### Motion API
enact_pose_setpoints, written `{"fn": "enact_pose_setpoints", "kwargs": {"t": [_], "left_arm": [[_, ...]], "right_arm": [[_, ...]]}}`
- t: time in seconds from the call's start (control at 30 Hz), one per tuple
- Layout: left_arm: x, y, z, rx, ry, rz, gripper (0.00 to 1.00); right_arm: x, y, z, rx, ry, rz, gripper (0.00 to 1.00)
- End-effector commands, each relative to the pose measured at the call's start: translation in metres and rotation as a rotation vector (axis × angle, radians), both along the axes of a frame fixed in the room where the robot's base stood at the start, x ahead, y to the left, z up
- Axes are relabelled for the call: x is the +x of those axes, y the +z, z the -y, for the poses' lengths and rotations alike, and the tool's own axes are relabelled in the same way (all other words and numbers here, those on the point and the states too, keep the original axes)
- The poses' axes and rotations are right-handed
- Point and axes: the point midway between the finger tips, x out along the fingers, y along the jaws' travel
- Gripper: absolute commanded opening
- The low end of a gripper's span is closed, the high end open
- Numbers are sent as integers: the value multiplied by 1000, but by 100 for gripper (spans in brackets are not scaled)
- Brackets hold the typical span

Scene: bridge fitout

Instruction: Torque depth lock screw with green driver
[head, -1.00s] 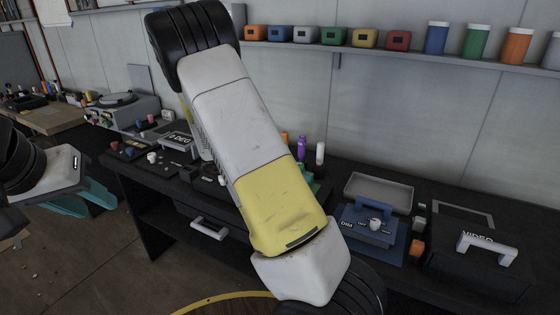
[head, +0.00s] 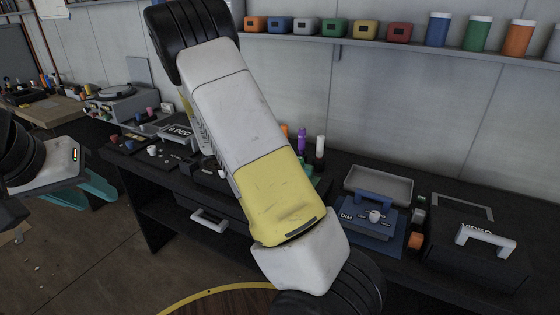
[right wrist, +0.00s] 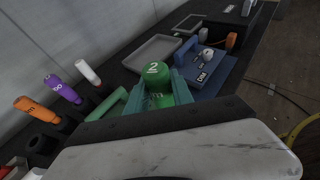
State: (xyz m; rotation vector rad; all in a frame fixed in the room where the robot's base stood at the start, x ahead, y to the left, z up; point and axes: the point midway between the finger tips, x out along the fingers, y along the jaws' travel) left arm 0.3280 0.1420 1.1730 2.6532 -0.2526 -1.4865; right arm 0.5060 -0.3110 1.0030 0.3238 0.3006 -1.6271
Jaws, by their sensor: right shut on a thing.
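In the right wrist view a green driver (right wrist: 158,73) with a white 2 on its cap stands between the teal fingers of my right gripper (right wrist: 160,96), which is shut on it. The driver's lower end is hidden. In the head view my right arm's white and yellow links cover this gripper and most of the driver. My left gripper (head: 88,192), with teal fingers, hangs at the far left over the floor, away from the bench; its finger gap is unclear. I cannot make out the depth lock screw in either view.
Orange, purple (head: 302,146) and white (head: 320,148) drivers stand upright near my right gripper. A grey tray (head: 379,183), a blue DIM unit (head: 372,216) and a black VIDEO case (head: 470,260) sit to the right. A shelf with coloured boxes and jars runs above.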

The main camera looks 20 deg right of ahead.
Motion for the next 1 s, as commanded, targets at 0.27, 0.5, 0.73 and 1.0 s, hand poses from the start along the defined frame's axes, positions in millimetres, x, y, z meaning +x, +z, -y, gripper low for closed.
{"fn": "enact_pose_setpoints", "kwargs": {"t": [0.27,0.5,0.73,1.0], "left_arm": [[0,0,0,0,0,0,36],[0,0,0,0,0,0,36],[0,0,0,0,0,0,36],[0,0,0,0,0,0,36]], "right_arm": [[0,0,0,-1,0,0,0],[0,-3,0,-1,0,0,0],[0,-5,0,-1,0,1,0],[0,-6,0,0,0,0,0]]}}
